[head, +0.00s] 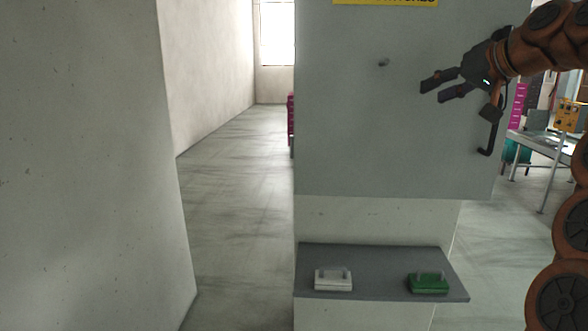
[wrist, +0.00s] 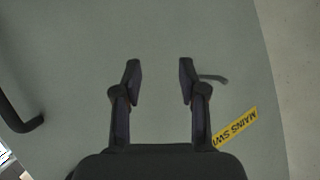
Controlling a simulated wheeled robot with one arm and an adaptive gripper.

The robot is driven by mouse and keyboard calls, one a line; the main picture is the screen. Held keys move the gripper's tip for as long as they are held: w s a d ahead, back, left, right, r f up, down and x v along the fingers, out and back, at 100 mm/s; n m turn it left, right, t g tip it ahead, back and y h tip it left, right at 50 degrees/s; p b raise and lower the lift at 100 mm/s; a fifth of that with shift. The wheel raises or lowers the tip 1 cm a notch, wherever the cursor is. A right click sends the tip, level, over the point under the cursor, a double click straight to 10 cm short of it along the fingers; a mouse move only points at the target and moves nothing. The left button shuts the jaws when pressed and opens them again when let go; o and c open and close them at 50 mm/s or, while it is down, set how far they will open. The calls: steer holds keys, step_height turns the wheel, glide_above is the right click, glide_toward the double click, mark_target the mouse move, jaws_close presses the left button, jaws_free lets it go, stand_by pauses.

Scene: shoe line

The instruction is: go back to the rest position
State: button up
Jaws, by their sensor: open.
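My gripper (head: 440,88) is at the upper right in the head view, in front of a grey panel (head: 350,130) and apart from the small knob (head: 383,63) on it. In the wrist view my gripper (wrist: 160,75) has its two fingers spread wide with nothing between them. The grey panel (wrist: 70,60) fills most of that view. A black handle (head: 490,130) is at the panel's right edge, partly behind my gripper, and it also shows at the left of the wrist view (wrist: 18,120).
A grey shelf (head: 385,258) below the panel holds a white block (head: 333,282) and a green block (head: 428,284). A yellow label (wrist: 235,127) is on the panel. A wall (head: 80,160) stands at the left, with open floor (head: 235,200) beside it. A table (head: 545,142) is at the far right.

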steer(key=s+a+f+n+g+h, duration=0.1)
steer(key=s+a+f+g, duration=0.3)
steer(key=s+a+f, duration=0.55)
steer(key=s+a+f+g, duration=0.4)
steer(key=s+a+f, duration=0.2)
steer(key=f, duration=0.7)
steer(key=s+d+f+g+h, duration=0.2)
steer(key=s+f, duration=0.9)
steer(key=s, duration=0.2)
steer(key=s+d+f+m+g+h, duration=0.1)
steer(key=s+d+f+g+h, duration=0.1)
steer(key=s+f, duration=0.9)
steer(key=s+g, duration=0.1)
steer(key=s, duration=0.2)
steer(key=shift+d+f+h, duration=0.3)
